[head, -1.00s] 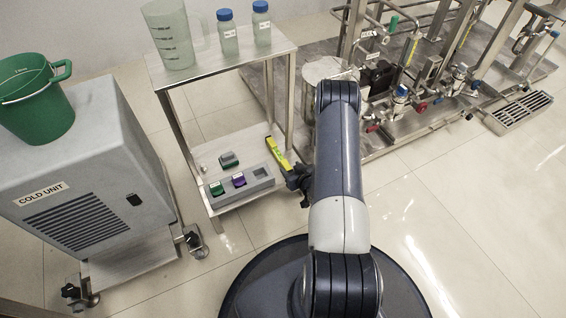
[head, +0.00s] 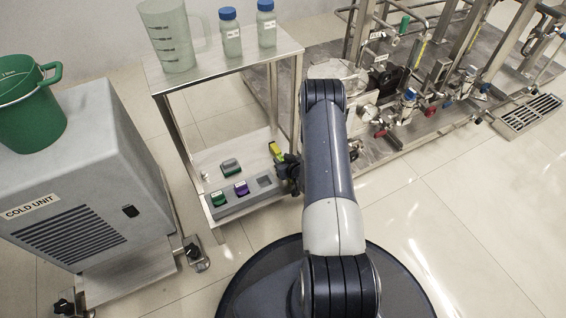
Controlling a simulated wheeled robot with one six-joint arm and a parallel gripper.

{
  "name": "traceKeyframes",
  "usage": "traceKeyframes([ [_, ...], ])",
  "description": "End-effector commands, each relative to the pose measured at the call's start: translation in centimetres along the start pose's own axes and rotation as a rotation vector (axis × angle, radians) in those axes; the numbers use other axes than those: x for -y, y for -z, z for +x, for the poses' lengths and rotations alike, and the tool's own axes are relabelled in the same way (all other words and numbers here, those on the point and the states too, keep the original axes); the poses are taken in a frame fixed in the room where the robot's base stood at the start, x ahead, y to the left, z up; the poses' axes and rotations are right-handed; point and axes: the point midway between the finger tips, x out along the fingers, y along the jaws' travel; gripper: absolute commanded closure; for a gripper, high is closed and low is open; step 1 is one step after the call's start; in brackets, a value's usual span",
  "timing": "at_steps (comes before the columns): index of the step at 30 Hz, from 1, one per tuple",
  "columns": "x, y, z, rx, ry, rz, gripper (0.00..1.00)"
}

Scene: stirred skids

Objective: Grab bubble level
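The bubble level (head: 275,150) is a yellow bar lying on the lower shelf of the steel cart, near its right side. Only its far end shows; the near part is hidden behind my gripper. My gripper (head: 285,166) is dark and small in the head view, at the near part of the level, overlapping it in the picture. I cannot tell whether the fingers are around the level, touching it or just above it. Their opening does not show.
The lower shelf (head: 212,158) also bears a grey holder (head: 247,202) with green and purple blocks, and a green-topped block (head: 231,167). The top shelf (head: 205,73) holds a beaker and two bottles. The cold unit (head: 80,170) stands left, the pipe skid right.

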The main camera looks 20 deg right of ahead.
Motion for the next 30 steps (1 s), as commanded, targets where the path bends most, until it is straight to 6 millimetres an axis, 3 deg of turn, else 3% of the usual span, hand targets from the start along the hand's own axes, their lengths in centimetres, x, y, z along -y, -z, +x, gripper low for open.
traceKeyframes([
  [12,0.0,0.0,0.0,0.0,0.0,0.0,1.0],
  [20,0.0,0.2,-0.1,-0.001,0.0,0.0,1.0],
  [23,0.0,1.2,-0.6,-0.002,-0.001,-0.001,1.0],
  [30,-0.1,5.5,-3.0,-0.003,-0.001,-0.001,1.0],
])
